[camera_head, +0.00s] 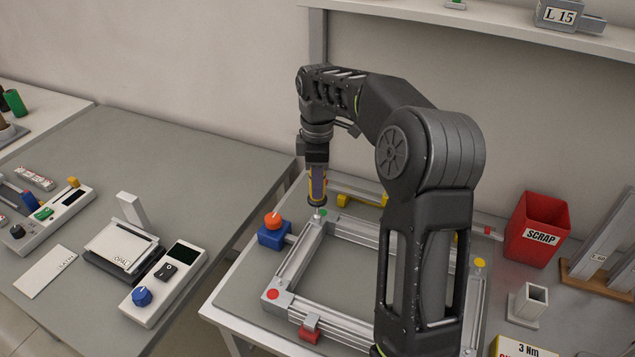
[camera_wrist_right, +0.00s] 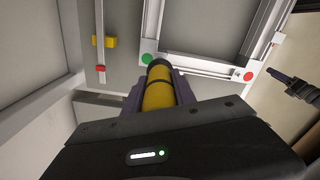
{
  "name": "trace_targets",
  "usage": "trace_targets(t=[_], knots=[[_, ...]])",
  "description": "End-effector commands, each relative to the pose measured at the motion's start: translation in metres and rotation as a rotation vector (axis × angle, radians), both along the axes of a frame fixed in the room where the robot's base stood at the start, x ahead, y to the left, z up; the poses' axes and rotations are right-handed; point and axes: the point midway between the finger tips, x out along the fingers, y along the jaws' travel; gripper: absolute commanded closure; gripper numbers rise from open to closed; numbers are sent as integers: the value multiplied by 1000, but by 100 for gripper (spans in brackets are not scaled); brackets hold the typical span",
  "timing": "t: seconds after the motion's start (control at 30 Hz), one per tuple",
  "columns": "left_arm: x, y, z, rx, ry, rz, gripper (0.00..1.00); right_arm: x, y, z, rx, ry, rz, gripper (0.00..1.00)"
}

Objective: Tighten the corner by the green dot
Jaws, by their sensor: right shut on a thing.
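The aluminium frame (camera_head: 345,317) lies on the bench with coloured dots at its corners. The green dot (camera_head: 323,212) marks the far left corner; it also shows in the wrist view (camera_wrist_right: 147,59). My right gripper (camera_head: 317,182) is shut on a yellow and black driver (camera_wrist_right: 158,92), held upright with its lower end at or just above that corner. I cannot tell whether the tip touches the fastener. In the wrist view, a dark part with a purple tip at the right edge looks like my left gripper (camera_wrist_right: 284,79); its opening is unclear.
A blue block with an orange knob (camera_head: 272,230) is beside the frame's left side, and a red clamp (camera_head: 310,328) at its front. A red SCRAP bin (camera_head: 537,230) stands at right. A control box (camera_head: 163,283) sits on the left table. My right arm hides the frame's right part.

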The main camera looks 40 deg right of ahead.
Motion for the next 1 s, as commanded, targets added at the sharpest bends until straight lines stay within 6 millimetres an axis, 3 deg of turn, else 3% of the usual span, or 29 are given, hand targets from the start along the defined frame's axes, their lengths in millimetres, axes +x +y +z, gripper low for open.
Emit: trace_targets(t=[0.47,1.0], knots=[[0,0,1,0,0,0,49,-2,2,-3,5,13,-1,100],[0,0,30,0,0,0,49,-1,1,34,2,4,-1,100]])
